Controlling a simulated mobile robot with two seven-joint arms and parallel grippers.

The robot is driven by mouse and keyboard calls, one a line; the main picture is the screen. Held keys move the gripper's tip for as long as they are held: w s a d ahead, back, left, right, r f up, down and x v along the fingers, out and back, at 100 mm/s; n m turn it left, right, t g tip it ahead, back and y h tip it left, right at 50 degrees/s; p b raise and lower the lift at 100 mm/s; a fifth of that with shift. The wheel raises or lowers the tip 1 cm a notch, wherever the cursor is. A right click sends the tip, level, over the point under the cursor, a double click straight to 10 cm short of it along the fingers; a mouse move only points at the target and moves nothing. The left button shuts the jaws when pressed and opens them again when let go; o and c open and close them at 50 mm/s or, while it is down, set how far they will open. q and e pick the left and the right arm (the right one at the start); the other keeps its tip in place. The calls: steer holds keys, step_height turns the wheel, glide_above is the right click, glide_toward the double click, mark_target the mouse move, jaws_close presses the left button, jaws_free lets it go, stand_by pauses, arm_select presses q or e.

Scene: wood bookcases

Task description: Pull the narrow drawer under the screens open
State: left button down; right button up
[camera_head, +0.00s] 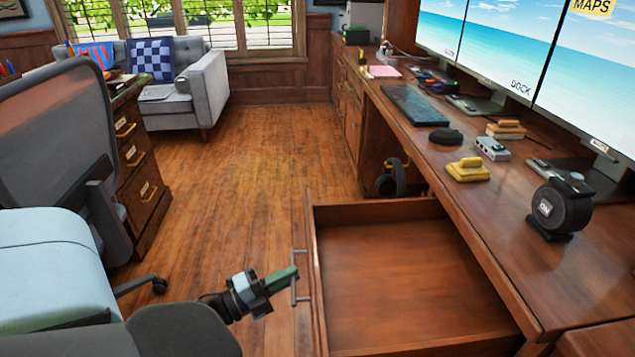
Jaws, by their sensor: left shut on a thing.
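The narrow drawer (400,268) under the screens (500,45) stands pulled far out of the wooden desk (430,170). It is empty, and its brown floor shows. On its front, facing left, is a metal bar handle (294,255). My left gripper (289,276) comes in from the lower left and is shut on this handle; its fingertips partly cover the bar. The near end of the drawer is cut off by the bottom edge of the view. My right gripper is not in view.
An office chair (50,255) stands close on the left, near my left arm. Behind it is a cabinet with drawers (140,160). The wood floor (240,170) is clear in the middle. Headphones (391,180) hang beyond the drawer. A tape measure (560,208) stands on the desk.

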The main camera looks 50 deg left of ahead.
arm_select(q)
steer(key=shift+s+a, duration=0.8)
steer(key=shift+s, duration=0.25)
steer(key=c, duration=1.5)
jaws_free()
steer(key=v, duration=0.7)
steer(key=shift+s, duration=0.4)
steer(key=shift+a+f, duration=0.1)
